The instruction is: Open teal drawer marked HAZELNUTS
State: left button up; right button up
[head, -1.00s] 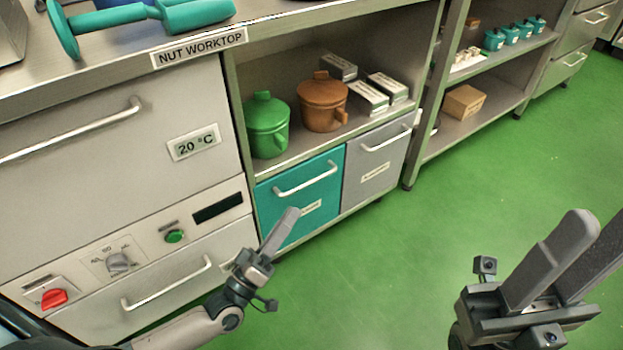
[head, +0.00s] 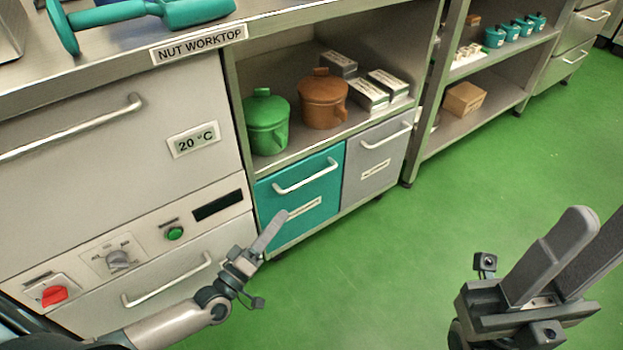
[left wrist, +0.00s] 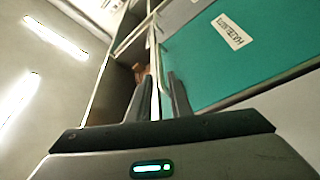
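The teal drawer (head: 325,202) is shut, below the shelf in the middle of the head view. It has a white bar handle (head: 308,177) and a pale label, readable as HAZELNUTS in the left wrist view (left wrist: 231,31). My left gripper (head: 280,218) is in front of the drawer's lower left part, below the handle in the head view. In the left wrist view its two fingers (left wrist: 158,85) are apart, with the pale handle bar (left wrist: 155,70) appearing between them. I cannot tell whether they touch it. My right gripper (head: 598,226) is open and empty over the floor.
A grey drawer (head: 384,155) adjoins the teal one on the right. A green pot (head: 266,125), a brown pot (head: 322,103) and boxes (head: 370,95) stand on the shelf above. A cabinet with a red knob (head: 53,296) is left. The green floor (head: 400,260) is clear.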

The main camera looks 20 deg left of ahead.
aim_at(311, 177)
pick_arm(q)
jog(key=b+x, duration=0.2)
jog(key=x, duration=1.3)
grip_shut()
